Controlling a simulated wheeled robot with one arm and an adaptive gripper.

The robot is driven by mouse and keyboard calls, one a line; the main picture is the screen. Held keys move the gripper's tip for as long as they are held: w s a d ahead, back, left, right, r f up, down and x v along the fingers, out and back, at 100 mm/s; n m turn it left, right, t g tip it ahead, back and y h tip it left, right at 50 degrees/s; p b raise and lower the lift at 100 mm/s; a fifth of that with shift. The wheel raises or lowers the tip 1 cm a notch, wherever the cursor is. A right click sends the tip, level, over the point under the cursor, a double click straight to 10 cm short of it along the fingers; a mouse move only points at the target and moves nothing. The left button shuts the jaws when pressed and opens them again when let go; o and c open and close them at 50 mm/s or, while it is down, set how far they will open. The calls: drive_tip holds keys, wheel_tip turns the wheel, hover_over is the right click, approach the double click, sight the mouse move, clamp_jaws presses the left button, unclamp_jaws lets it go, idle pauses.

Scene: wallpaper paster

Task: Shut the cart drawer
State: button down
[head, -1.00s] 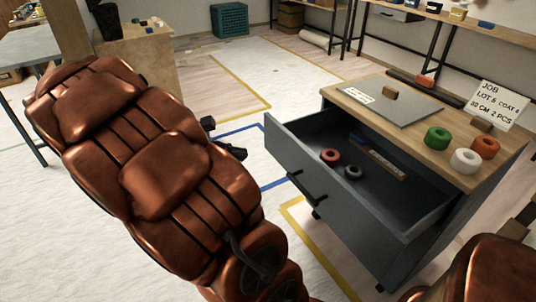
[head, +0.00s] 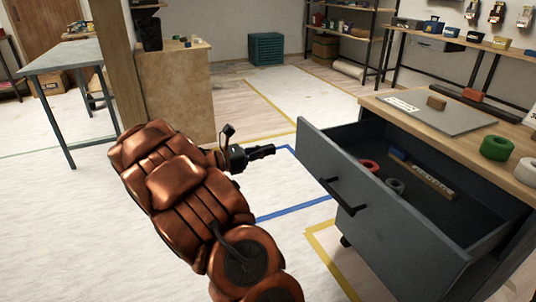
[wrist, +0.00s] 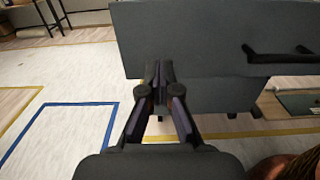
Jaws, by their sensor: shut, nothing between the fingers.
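The cart drawer (head: 352,210) is a dark grey box pulled out of the cart, with a black bar handle (head: 344,196) on its front. Inside it lie a red ring (head: 368,166), a grey ring (head: 396,186) and a long wooden strip (head: 433,182). My gripper (head: 272,150) is shut and empty, left of the drawer front in the head view. In the wrist view my gripper (wrist: 159,66) points at the drawer front (wrist: 205,38), near its left end, with the handle (wrist: 280,54) to its right. I cannot tell whether the fingertips touch the front.
The cart's wooden top (head: 400,101) holds a grey plate (head: 440,115), a green roll (head: 496,148) and a white roll (head: 527,170). A plywood cabinet (head: 180,95) and a grey table (head: 62,58) stand behind. The floor left of the drawer is open, with blue and yellow tape.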

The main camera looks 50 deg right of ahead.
sight(308, 140)
drive_tip(key=b+x, duration=0.3)
drive_tip(key=x, duration=0.6)
drive_tip(key=shift+s+d+f, duration=0.15)
drive_tip(key=shift+s+d, duration=0.1)
drive_tip(key=shift+d, duration=0.05)
drive_tip(key=shift+s+d+b, duration=0.3)
drive_tip(key=shift+d+b, duration=0.1)
drive_tip(key=shift+d, duration=0.15)
